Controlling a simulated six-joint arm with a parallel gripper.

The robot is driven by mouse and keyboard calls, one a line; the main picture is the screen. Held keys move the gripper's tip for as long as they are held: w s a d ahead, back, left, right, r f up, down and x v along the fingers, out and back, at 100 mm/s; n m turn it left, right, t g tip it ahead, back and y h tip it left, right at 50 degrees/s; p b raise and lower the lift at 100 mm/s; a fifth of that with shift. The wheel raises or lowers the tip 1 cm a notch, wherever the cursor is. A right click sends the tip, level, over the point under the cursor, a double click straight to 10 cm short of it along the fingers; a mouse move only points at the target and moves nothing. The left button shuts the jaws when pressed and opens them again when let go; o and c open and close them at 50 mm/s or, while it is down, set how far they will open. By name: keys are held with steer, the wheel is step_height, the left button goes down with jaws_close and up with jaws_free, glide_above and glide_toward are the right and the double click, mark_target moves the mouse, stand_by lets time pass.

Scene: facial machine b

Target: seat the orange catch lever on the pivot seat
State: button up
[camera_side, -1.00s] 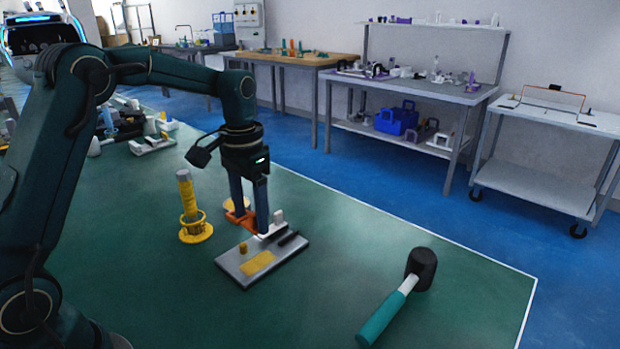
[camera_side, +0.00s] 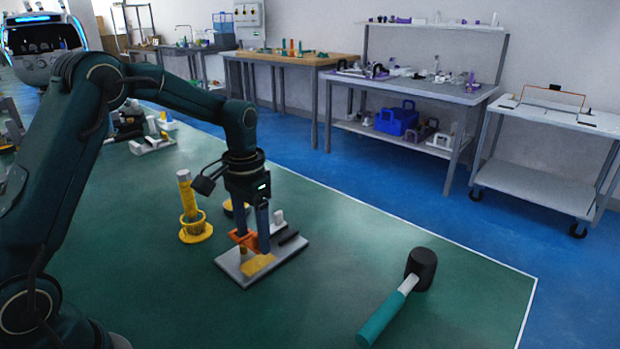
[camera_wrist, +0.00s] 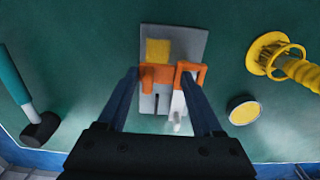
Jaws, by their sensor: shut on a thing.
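The orange catch lever (camera_side: 243,240) is between the fingers of my gripper (camera_side: 254,248), which is shut on it. In the wrist view the lever (camera_wrist: 157,73) spans between the two fingertips, with its open square frame at the right. It is over the grey base plate (camera_side: 230,264), beside the yellow pad (camera_side: 258,265). The small brass post seen earlier on the plate, perhaps the pivot seat, is now hidden behind the lever and fingers. I cannot tell whether the lever touches the plate.
A white block (camera_side: 277,221) and a black bar (camera_side: 289,238) are on the plate's far side. A yellow ringed stand (camera_side: 192,225) is left of the plate. A mallet (camera_side: 398,295) lies at the right. The green mat between plate and mallet is clear.

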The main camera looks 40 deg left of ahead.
mark_target(254, 247)
steer(key=shift+s+f, duration=0.1)
steer(key=shift+f, duration=1.75)
steer(key=shift+r, duration=3.8)
